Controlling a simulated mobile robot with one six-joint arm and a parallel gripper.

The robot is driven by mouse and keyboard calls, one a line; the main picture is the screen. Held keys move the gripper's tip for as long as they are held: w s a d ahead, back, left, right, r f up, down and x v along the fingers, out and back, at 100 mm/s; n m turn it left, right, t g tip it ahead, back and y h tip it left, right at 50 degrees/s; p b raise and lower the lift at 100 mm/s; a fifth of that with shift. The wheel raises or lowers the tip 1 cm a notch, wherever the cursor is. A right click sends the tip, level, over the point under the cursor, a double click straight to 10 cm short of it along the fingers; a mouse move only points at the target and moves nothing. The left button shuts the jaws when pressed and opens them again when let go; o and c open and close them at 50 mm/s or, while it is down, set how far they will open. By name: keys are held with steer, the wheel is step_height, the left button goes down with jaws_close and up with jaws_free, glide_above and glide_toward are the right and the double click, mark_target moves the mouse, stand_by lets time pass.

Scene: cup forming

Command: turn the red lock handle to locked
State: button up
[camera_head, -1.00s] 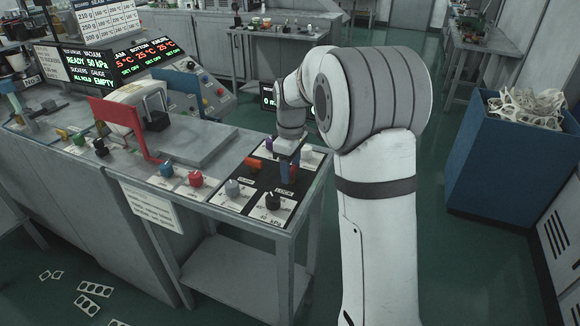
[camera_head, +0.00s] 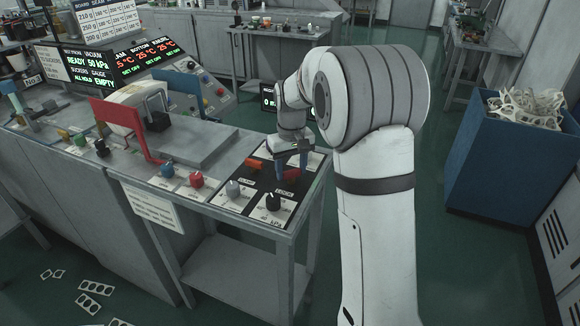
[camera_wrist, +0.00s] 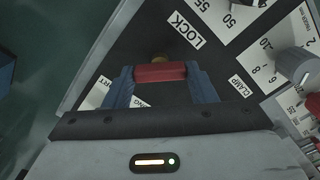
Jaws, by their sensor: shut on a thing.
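The red lock handle (camera_wrist: 160,72) lies between the two blue fingers of my gripper (camera_wrist: 160,78) in the wrist view. One finger is at each end of the handle, and the gripper is shut on it. A LOCK label (camera_wrist: 187,30) is printed on the dark panel just beyond the handle. In the head view my gripper (camera_head: 292,172) points down at the panel, and a bit of the red handle (camera_head: 292,174) shows between its fingers. The handle's pivot is mostly hidden, and I cannot read whether it points to locked.
A black knob (camera_head: 273,202) and a grey knob (camera_head: 233,188) stand in front. A blue bin (camera_head: 505,165) stands at right.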

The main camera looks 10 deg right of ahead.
steer(key=m, duration=0.4)
steer(key=shift+w+r+m, duration=0.1)
steer(key=shift+m, duration=0.2)
steer(key=shift+m+p, duration=0.3)
steer(key=shift+m, duration=1.9)
steer(key=o, duration=1)
step_height(320, 180, up, 8)
steer(key=shift+f, duration=0.25)
steer(key=shift+r, duration=0.1)
